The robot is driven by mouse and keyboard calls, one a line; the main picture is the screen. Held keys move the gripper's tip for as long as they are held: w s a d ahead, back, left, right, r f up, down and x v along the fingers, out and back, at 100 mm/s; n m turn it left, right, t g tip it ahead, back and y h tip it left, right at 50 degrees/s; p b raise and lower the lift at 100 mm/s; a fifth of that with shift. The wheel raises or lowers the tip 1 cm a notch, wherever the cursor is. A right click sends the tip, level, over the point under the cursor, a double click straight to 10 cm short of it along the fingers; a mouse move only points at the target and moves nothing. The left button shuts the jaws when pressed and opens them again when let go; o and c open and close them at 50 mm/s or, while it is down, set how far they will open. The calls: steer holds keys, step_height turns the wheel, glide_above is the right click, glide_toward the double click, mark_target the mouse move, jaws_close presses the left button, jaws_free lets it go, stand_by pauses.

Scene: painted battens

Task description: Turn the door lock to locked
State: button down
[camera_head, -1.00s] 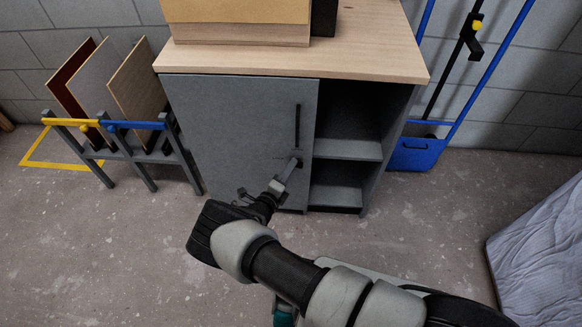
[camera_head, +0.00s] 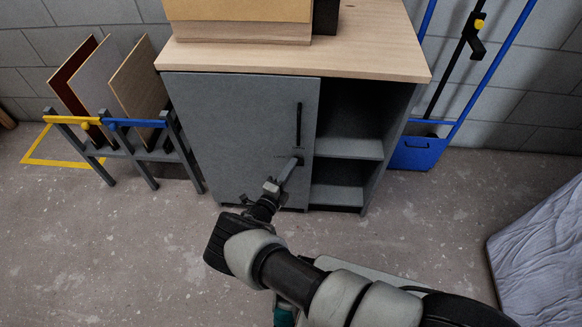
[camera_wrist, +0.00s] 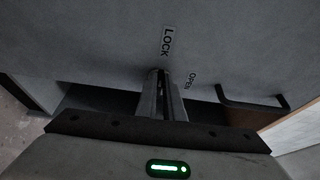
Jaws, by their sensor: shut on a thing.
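The grey cabinet door (camera_head: 240,135) is closed. Its lock sits near the right edge, below the black handle, and is largely hidden by my gripper (camera_head: 295,163). In the wrist view, my gripper (camera_wrist: 160,88) reaches to the door face, with its fingers shut on the small dark lock knob (camera_wrist: 160,75). The LOCK label (camera_wrist: 167,41) stands just beyond the fingertips. The OPEN label (camera_wrist: 191,80) is to their right. The knob's exact angle is hard to tell behind the fingers.
The black door handle (camera_head: 299,124) is just above the lock. Open shelves (camera_head: 348,149) are right of the door. Floor in front is clear.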

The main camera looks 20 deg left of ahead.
steer(key=shift+w+a+r, duration=0.1)
steer(key=c, duration=1.9)
jaws_free()
steer(key=shift+o, duration=0.2)
steer(key=s+a+p, duration=0.1)
steer(key=s+a, duration=0.1)
steer(key=s, duration=1.5)
steer(key=shift+a+p, duration=0.3)
steer(key=shift+p, duration=0.05)
steer(key=shift+s, duration=0.1)
